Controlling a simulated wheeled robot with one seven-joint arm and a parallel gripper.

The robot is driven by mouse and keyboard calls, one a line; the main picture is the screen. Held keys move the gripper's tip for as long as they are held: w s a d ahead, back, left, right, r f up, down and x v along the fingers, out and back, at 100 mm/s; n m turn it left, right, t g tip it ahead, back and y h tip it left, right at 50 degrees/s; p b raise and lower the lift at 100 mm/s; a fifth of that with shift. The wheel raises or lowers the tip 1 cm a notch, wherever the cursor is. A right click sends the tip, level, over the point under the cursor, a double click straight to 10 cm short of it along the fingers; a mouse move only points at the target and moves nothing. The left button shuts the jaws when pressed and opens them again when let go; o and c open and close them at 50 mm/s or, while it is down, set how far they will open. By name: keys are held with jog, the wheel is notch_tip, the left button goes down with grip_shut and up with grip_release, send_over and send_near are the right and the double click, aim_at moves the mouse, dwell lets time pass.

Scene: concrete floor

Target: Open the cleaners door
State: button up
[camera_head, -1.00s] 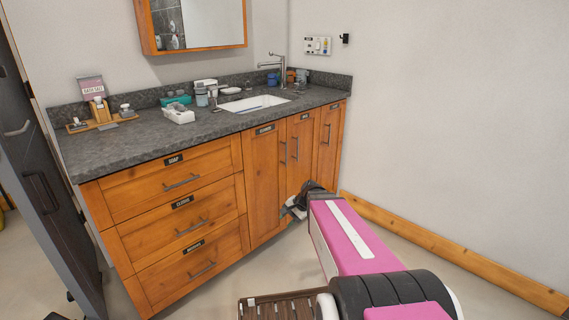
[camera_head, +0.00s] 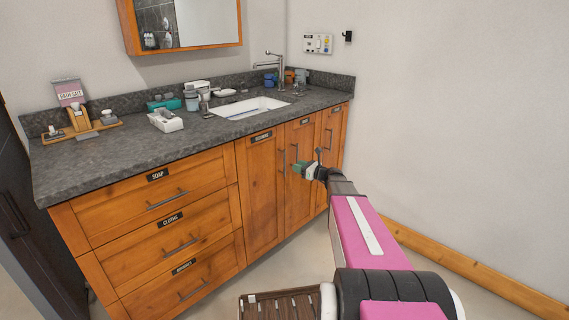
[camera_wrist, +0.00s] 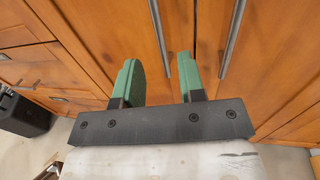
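The cleaners door (camera_head: 262,195) is the wooden cabinet door just right of the drawers, under a dark label (camera_head: 261,137) too small to read surely. It looks shut. Its vertical metal handle (camera_head: 281,162) is near its right edge; in the wrist view this handle (camera_wrist: 159,35) appears left of the neighbouring door's handle (camera_wrist: 233,40). My gripper (camera_head: 306,170) is in front of the doors. In the wrist view, its green fingers (camera_wrist: 156,62) are apart, with the left handle's lower end appearing between them. I cannot tell whether they touch it.
The neighbouring door (camera_head: 302,195) and a third door stand to the right. Drawers (camera_head: 168,227) fill the left side. The stone countertop (camera_head: 135,155) above holds a sink (camera_head: 248,107) and small toiletries.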

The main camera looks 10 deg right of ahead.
jog(key=x, duration=0.8)
jog(key=shift+w+a, duration=0.1)
jog(key=shift+c, duration=0.4)
grip_shut()
